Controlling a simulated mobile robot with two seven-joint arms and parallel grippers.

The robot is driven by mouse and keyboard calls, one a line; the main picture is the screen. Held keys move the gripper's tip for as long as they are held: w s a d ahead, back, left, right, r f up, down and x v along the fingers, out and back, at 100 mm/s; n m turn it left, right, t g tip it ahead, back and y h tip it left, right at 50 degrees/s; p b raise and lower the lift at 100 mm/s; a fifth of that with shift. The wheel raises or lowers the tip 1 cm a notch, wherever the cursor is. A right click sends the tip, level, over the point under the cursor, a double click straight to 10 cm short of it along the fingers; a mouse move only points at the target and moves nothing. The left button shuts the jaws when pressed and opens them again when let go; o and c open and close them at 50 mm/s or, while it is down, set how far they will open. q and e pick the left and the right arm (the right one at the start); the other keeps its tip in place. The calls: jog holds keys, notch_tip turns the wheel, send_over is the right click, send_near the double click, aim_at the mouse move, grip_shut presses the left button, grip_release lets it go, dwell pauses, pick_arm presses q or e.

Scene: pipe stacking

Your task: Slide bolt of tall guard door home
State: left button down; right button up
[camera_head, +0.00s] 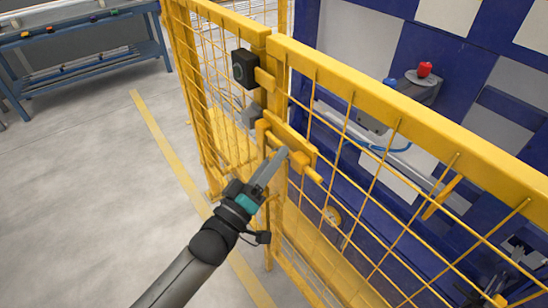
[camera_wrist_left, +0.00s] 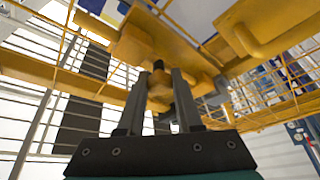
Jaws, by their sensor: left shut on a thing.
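The tall guard door (camera_head: 400,115) is a yellow frame with wire mesh, standing on the right of the head view. A yellow bolt assembly (camera_head: 297,143) sits near its left edge, beside the post. A yellow rod end (camera_head: 313,174) sticks out at the assembly's lower right. My left gripper (camera_head: 279,156) reaches up from below and is shut on the bolt handle; the fingers cover most of it. In the left wrist view, the yellow bolt handle (camera_wrist_left: 160,95) shows between the two fingers, with the yellow bolt plate above. How far the bolt reaches into its keeper is hidden. My right gripper does not show.
A black box (camera_head: 245,68) is mounted on the yellow fence above the bolt. A blue machine with a red button (camera_head: 425,69) stands behind the mesh. A blue workbench (camera_head: 85,50) is at the back left. The floor on the left is clear, with a yellow line (camera_head: 165,140).

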pick_arm(q)
jog(key=shift+w+a, duration=0.1)
jog(key=w+a, duration=0.1)
jog(key=w, duration=0.1)
jog(key=w+a+b, duration=0.1)
jog(key=w+a, duration=0.1)
jog(key=shift+f, duration=0.1)
jog(key=shift+w+a+b, duration=0.15)
jog(key=shift+w+b, duration=0.1)
jog(key=shift+b, duration=0.05)
jog(key=shift+a, duration=0.1)
jog(key=c, duration=0.6)
grip_release()
jog(key=shift+w, duration=0.15)
